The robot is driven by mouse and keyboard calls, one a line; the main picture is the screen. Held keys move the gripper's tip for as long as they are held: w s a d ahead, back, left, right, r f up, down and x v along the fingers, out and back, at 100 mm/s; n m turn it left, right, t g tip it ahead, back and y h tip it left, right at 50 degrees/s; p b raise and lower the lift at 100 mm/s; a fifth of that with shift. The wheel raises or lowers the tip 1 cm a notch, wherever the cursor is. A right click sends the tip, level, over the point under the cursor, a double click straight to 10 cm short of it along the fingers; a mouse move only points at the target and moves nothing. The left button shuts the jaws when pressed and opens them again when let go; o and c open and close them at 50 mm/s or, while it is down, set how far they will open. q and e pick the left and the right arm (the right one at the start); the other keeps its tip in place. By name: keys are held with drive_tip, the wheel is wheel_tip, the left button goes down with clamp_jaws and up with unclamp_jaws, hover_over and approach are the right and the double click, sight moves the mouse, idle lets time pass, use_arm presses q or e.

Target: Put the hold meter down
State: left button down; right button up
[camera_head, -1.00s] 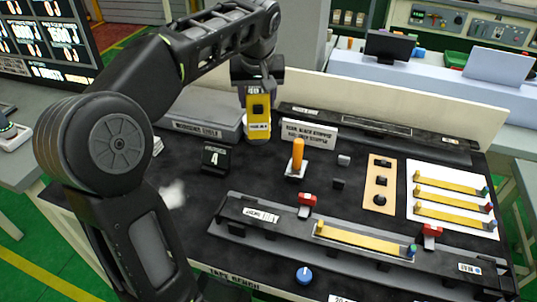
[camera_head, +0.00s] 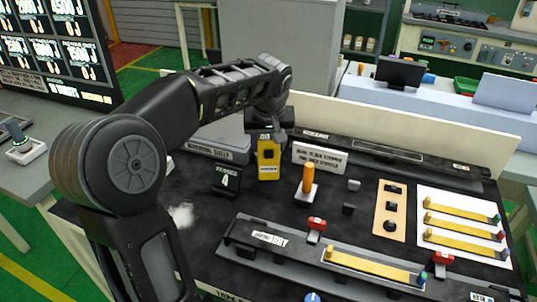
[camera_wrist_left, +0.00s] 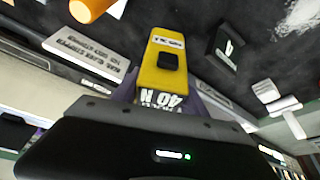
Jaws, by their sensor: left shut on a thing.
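The hold meter (camera_head: 268,171) is a yellow block with a dark square button on its face. My left gripper (camera_head: 265,138) is shut on its upper end, and it stands upright under the gripper. In the left wrist view the meter (camera_wrist_left: 165,50) reaches out from between the fingers over the black bench top. I cannot tell whether its lower end touches the bench. My right gripper is not in view.
A black card marked 4 (camera_head: 226,181) stands left of the meter, and a grey shelf block (camera_head: 222,140) lies behind it. A white label sign (camera_head: 319,157) and an orange-handled tool (camera_head: 308,180) are to the right. A long rail fixture (camera_head: 300,258) crosses the front.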

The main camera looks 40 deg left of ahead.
use_arm(q)
drive_tip(key=shift+f, duration=1.85)
drive_tip(key=shift+f, duration=0.15)
drive_tip(key=c, duration=0.6)
unclamp_jaws()
